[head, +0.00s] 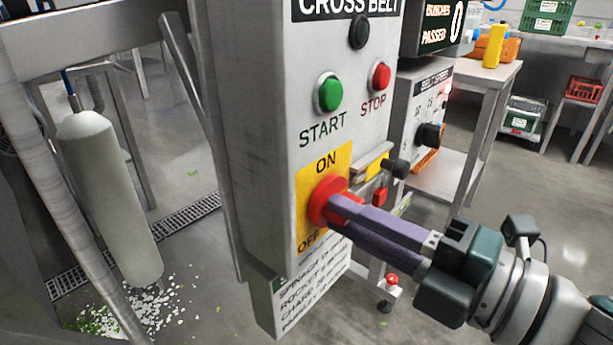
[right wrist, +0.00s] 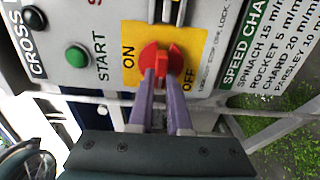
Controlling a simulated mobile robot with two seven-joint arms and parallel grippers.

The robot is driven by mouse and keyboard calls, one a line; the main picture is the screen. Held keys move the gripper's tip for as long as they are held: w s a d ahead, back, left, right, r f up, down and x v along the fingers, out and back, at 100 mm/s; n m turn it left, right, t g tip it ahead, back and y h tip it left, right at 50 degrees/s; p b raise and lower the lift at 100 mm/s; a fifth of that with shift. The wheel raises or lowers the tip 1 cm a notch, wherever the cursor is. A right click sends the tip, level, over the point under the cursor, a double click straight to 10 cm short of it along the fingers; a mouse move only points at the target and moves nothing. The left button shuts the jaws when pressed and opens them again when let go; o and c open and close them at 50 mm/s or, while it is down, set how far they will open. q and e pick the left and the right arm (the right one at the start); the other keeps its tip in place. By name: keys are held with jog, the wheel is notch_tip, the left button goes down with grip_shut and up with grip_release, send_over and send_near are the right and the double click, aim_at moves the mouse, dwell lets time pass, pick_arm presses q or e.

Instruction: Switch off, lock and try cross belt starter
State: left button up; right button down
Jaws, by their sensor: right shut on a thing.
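The cross belt starter (head: 265,130) is a grey box with a green START button (head: 330,94), a red STOP button (head: 381,76) and a red rotary switch (head: 325,204) on a yellow ON/OFF plate (head: 309,177). My right gripper (head: 343,208) is shut on the switch handle. In the right wrist view, my right gripper (right wrist: 162,72) has its purple fingers on either side of the red handle (right wrist: 161,62), which stands between the ON and OFF marks. A small red item, perhaps a padlock (head: 380,195), shows beside the box under a ledge. My left gripper is out of view.
A belt speed box (head: 418,120) with a dark knob stands behind right. A speed chart (head: 310,291) hangs below the starter. A pale hanging cylinder (head: 105,190) and metal legs stand at left. Open floor (head: 510,190) lies at right.

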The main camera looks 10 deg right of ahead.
jog(key=c, duration=0.9)
grip_release()
jog(key=shift+o, duration=0.2)
jog(key=shift+s, duration=0.1)
jog(key=v, duration=0.9)
jog(key=shift+s+d+p, duration=0.3)
